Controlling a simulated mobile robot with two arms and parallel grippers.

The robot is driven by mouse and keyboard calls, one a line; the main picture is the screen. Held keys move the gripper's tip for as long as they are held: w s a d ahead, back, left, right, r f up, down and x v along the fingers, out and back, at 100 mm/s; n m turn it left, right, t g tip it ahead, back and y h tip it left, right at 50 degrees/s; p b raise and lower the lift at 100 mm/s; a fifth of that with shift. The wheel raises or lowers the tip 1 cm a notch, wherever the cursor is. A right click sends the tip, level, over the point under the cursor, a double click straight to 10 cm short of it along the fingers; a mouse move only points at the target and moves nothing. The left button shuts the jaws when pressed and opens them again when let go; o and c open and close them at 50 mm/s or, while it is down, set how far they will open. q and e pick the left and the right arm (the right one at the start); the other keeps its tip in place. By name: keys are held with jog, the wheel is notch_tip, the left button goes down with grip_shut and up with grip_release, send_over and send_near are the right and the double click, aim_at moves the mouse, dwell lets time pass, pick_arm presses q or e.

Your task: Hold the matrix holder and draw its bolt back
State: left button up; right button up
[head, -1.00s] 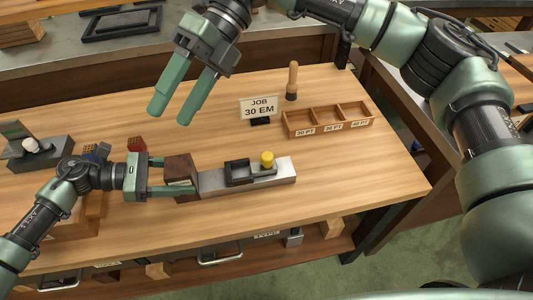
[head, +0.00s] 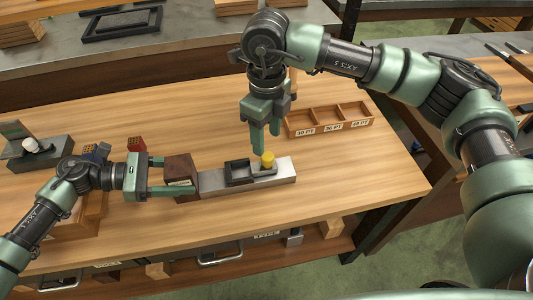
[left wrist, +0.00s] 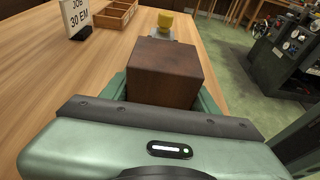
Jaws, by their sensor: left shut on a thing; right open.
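The matrix holder lies on the wooden table: a brown block (head: 181,172) at its left end and a grey metal bar (head: 215,184) running right. A dark open frame (head: 238,172) and a yellow knob (head: 267,160), which seems to be the bolt's handle, sit on the bar. My left gripper (head: 172,176) is shut on the brown block, which also shows between its fingers in the left wrist view (left wrist: 165,72). My right gripper (head: 266,142) is open, pointing down, with its fingertips just above and around the knob's upper part; contact cannot be told.
A wooden tray with three labelled compartments (head: 328,121) stands behind and right. The job sign (left wrist: 76,17) shows in the left wrist view. A grey device (head: 38,150) and small red and blue blocks (head: 136,144) are at the left.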

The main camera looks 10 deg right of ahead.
aim_at(266, 155)
notch_tip(266, 155, down, 7)
jog(key=shift+f, duration=0.1)
dwell(0.3)
